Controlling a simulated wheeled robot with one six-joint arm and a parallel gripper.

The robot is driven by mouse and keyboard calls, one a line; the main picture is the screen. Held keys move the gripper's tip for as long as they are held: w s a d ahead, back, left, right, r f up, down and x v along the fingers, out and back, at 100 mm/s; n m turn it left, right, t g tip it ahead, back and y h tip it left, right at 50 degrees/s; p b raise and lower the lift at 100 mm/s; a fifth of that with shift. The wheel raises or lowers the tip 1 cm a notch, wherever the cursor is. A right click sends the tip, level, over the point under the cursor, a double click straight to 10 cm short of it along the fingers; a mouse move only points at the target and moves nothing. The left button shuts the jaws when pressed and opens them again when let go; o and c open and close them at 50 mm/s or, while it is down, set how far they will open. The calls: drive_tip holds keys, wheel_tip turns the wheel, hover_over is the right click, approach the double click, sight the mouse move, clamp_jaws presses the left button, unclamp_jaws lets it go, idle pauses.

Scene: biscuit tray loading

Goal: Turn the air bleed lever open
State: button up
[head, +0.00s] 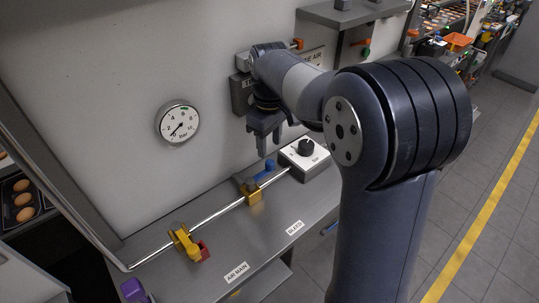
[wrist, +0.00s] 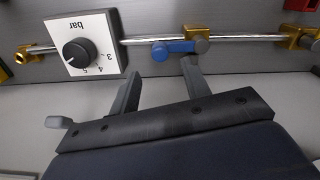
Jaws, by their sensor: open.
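The air bleed lever (head: 264,171) is a blue handle on a brass valve (head: 252,192) on the bright pipe, behind the BLEED label (head: 295,228). In the wrist view the blue lever (wrist: 173,50) lies roughly along the pipe, its free end pointing left of the valve. My gripper (head: 272,142) is above the lever in the head view, fingers pointing down. In the wrist view my gripper (wrist: 160,68) is open and empty. The lever shows just beyond and between the fingertips; I see no clear contact.
A white regulator box with a black knob (head: 305,147) stands close to the right of the lever. A yellow lever (head: 185,243) with a red part is on the pipe's left, near the AIR MAIN label (head: 236,272). A round gauge (head: 178,123) hangs on the wall behind.

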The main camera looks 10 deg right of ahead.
sight(270, 162)
drive_tip(key=shift+r, duration=2.4)
drive_tip(key=shift+f, duration=0.15)
wheel_tip(270, 162, down, 11)
drive_tip(key=shift+r+p, duration=0.1)
drive_tip(key=shift+p, duration=0.35)
drive_tip(key=shift+s+d+r, duration=0.1)
drive_tip(key=shift+s, duration=0.05)
